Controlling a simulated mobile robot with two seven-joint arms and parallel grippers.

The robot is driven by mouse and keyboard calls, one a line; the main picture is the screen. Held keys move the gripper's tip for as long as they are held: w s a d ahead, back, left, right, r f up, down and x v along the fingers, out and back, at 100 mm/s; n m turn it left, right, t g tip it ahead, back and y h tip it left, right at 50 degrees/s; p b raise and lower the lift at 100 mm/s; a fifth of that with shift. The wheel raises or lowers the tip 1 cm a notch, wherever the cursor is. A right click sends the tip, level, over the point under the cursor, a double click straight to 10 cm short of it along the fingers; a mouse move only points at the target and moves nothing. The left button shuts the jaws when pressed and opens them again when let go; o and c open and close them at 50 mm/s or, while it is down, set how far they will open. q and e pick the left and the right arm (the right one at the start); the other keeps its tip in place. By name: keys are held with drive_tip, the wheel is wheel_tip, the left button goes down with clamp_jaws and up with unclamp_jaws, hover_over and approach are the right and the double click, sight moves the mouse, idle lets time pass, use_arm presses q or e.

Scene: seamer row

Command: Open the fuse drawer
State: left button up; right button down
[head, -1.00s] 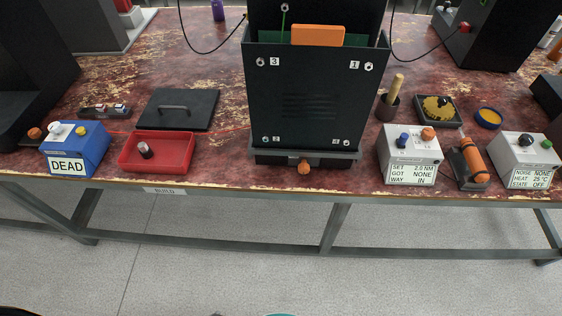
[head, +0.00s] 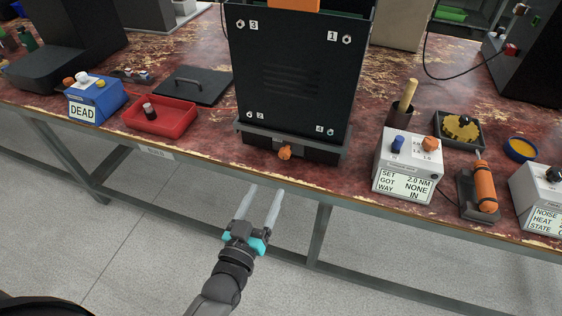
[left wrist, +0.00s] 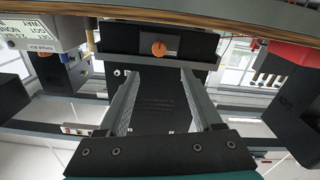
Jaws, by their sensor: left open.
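The fuse drawer (head: 262,147) is the dark low front under the tall black cabinet (head: 290,80), with an orange knob (head: 285,153) at its middle. It looks shut. My left gripper (head: 267,189) is open and empty, in front of the bench edge and below the knob, its fingers pointing toward the drawer. In the left wrist view the drawer front (left wrist: 185,42) and its orange knob (left wrist: 159,49) show beyond and between the two spread fingers (left wrist: 165,85), apart from them. My right gripper is not in view.
Left of the cabinet are a red tray (head: 160,129), a blue box marked DEAD (head: 95,99) and a black lid (head: 194,86). Right are a white torque box (head: 407,165) and an orange tool (head: 484,187). Space before the bench edge is clear.

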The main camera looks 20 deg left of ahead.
use_arm(q)
drive_tip(key=b, duration=0.2)
approach(283, 156)
drive_tip(key=w, duration=0.6)
drive_tip(key=shift+w+d, duration=0.1)
drive_tip(key=shift+w, duration=0.3)
drive_tip(key=shift+w+b, duration=0.45)
drive_tip(key=shift+w, duration=0.4)
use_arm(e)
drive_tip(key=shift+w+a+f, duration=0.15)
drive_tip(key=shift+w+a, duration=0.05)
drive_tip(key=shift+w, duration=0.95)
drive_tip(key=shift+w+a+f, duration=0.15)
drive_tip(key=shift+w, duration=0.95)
use_arm(q)
clamp_jaws()
